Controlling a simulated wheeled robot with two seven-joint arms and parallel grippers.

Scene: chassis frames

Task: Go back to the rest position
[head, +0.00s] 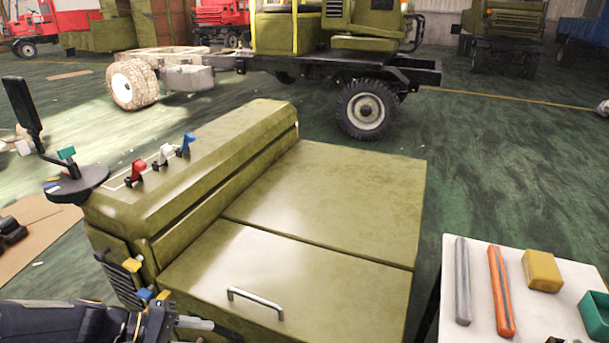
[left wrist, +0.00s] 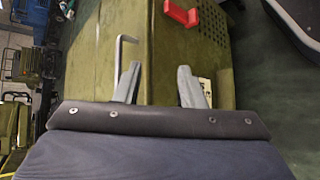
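My left gripper (left wrist: 157,80) shows in the left wrist view with its two grey fingers apart and nothing between them. Past the fingers are the olive-green surface of the chassis unit, a bent metal handle (left wrist: 122,52) near the left finger and a red lever (left wrist: 180,13) at the top. In the head view my left arm enters at the bottom left, and my left gripper (head: 196,324) is low beside the front of the olive cabinet (head: 330,200). The cabinet's lid handle (head: 256,302) is to its right, apart from it. My right gripper cannot be made out in either view.
A white table (head: 535,320) at the right holds a grey bar (head: 462,280), an orange bar (head: 501,290), a yellow block (head: 541,270) and a green bin (head: 595,315). Red (head: 138,171), white and blue levers stand on the cabinet's raised ridge. Trucks stand behind on green floor.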

